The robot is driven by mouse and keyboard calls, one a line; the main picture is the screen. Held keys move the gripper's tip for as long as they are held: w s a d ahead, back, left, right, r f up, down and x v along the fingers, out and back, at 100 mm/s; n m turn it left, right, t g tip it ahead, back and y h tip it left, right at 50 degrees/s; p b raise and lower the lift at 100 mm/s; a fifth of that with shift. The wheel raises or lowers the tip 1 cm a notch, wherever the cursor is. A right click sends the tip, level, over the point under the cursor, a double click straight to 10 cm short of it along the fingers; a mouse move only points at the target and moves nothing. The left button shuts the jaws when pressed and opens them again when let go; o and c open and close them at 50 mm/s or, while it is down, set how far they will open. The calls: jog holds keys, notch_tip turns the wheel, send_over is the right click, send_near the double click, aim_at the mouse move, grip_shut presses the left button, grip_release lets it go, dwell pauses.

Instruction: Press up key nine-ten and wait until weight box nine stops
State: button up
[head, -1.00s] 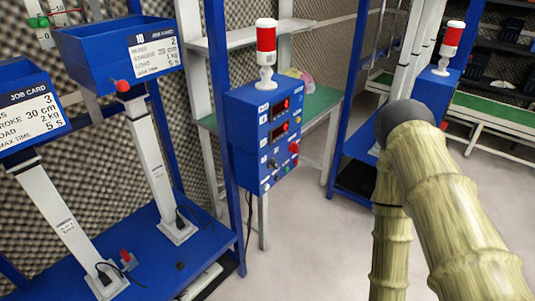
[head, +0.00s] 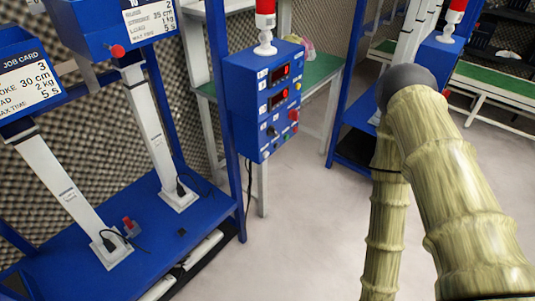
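A blue control box (head: 262,98) with two lit red displays, small knobs and a red button (head: 293,115) hangs on a blue post. Its key labels are too small to read, so I cannot tell which is key nine-ten. Two blue weight boxes stand on tilted white actuators: a left box (head: 14,42) and a right box (head: 92,22), each with a job card. My patterned arm fills the right side with a dark rounded joint; my gripper is not in view.
A red-and-white lamp (head: 265,28) stands on the control box. A blue base shelf (head: 150,235) carries the actuators and cables. A green-topped bench (head: 325,78) is behind the control box. Pale floor (head: 290,215) is clear between the shelf and my arm. Another blue frame stands behind my arm.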

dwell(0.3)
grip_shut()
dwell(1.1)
